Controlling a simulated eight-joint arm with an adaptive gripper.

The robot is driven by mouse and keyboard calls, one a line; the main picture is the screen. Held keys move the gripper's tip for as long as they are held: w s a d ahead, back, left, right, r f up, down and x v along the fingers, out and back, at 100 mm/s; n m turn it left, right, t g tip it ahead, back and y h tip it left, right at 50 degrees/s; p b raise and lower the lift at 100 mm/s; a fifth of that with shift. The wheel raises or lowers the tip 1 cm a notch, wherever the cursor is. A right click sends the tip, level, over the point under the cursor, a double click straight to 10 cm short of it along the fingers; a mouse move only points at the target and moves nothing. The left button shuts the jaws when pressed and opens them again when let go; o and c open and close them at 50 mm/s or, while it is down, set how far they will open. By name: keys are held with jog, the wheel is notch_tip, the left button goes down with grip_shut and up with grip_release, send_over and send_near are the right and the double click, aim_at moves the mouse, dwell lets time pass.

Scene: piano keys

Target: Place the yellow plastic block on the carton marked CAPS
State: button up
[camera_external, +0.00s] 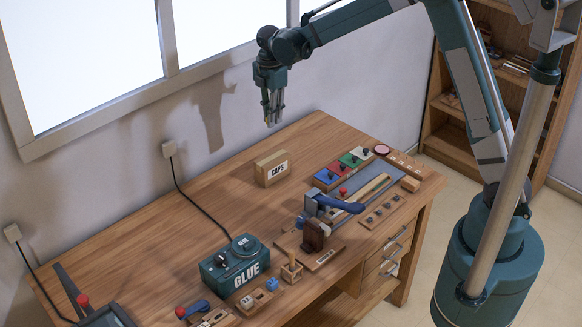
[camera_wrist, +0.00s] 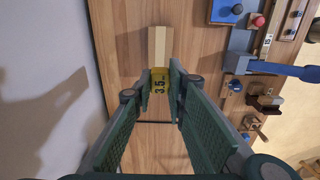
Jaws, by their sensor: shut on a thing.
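The yellow plastic block (camera_wrist: 160,81), marked 3.5, is between the fingers of my gripper (camera_wrist: 160,86) in the wrist view. In the external view my gripper (camera_external: 273,118) hangs above the back of the bench, pointing down, and the block is hard to make out there. The carton marked CAPS (camera_external: 271,168) stands upright on the bench, below my gripper and apart from it. In the wrist view the carton's pale top (camera_wrist: 160,42) shows just beyond the block.
A green GLUE machine (camera_external: 235,263) with a cable stands at the front left of the wooden bench (camera_external: 215,205). Red, blue and green trays (camera_external: 345,167) and a blue-handled lever tool (camera_external: 335,203) are to the right. The wall and window are close behind.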

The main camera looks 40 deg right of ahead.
jog(key=shift+f, duration=1.55)
jog(key=shift+f, duration=0.15)
send_over(272, 158)
jog(key=shift+w+f, duration=0.1)
jog(key=shift+f, duration=2.9)
jog(key=shift+f, duration=1.85)
jog(key=shift+f, duration=0.15)
jog(key=o, duration=0.4)
jog(key=shift+c, duration=0.2)
jog(key=o, duration=0.4)
jog(key=shift+c, duration=0.2)
